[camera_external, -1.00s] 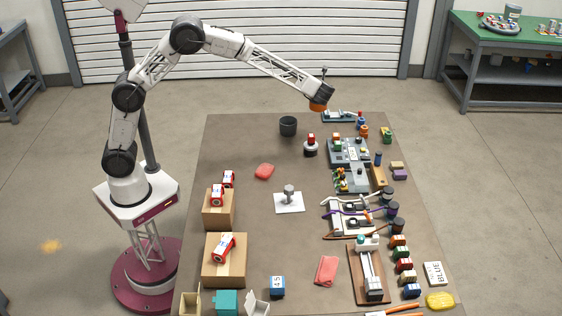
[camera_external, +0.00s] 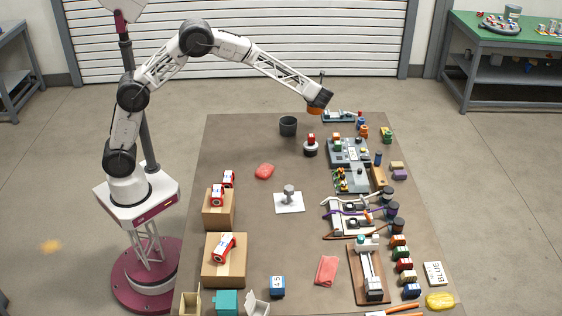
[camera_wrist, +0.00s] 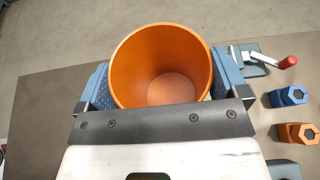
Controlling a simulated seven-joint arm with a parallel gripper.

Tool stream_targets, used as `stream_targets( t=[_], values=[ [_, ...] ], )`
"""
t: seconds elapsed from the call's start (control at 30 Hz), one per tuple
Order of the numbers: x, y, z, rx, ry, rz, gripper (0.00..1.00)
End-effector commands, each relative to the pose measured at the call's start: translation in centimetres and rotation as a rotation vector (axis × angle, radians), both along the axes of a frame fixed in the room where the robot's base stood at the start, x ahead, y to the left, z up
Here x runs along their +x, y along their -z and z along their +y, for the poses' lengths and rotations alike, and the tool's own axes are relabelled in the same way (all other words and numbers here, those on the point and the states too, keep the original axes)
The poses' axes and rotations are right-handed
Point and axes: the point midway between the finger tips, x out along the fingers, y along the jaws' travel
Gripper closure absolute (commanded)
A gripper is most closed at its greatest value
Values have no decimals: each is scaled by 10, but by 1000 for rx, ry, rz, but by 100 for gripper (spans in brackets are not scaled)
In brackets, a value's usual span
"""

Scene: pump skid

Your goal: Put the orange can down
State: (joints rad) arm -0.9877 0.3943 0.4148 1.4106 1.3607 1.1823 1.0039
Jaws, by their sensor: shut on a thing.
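The orange can (camera_wrist: 162,90) fills the middle of the wrist view, open end toward the camera, and looks empty inside. My gripper (camera_wrist: 160,85) is shut on it, with a blue finger pad on each side of the can. In the external view my gripper (camera_external: 318,100) is over the far end of the brown table (camera_external: 240,135), with the can (camera_external: 314,111) showing orange under it. Whether the can's base touches the table cannot be told.
A blue vise-like tool with a red-tipped handle (camera_wrist: 287,62) is right of the can, with blue (camera_wrist: 288,96) and orange (camera_wrist: 298,132) hex-holed blocks nearby. A dark grey bin (camera_external: 288,126) and a red-topped round piece (camera_external: 310,146) stand close by. Bare table lies left of the bin.

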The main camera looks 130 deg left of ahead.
Motion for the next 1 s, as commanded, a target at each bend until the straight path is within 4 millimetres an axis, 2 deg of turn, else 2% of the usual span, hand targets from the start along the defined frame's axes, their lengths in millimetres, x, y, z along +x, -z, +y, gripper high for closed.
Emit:
stream_targets(
  t=[0.17, 0.4, 0.6, 1.0],
  values=[
    [0, 9, 0, -1, 0, 1, 54],
    [0, 41, 0, -2, 0, 2, 54],
    [0, 60, 0, 0, 0, 0, 54],
    [0, 63, 0, 0, 0, 0, 54]
  ],
)
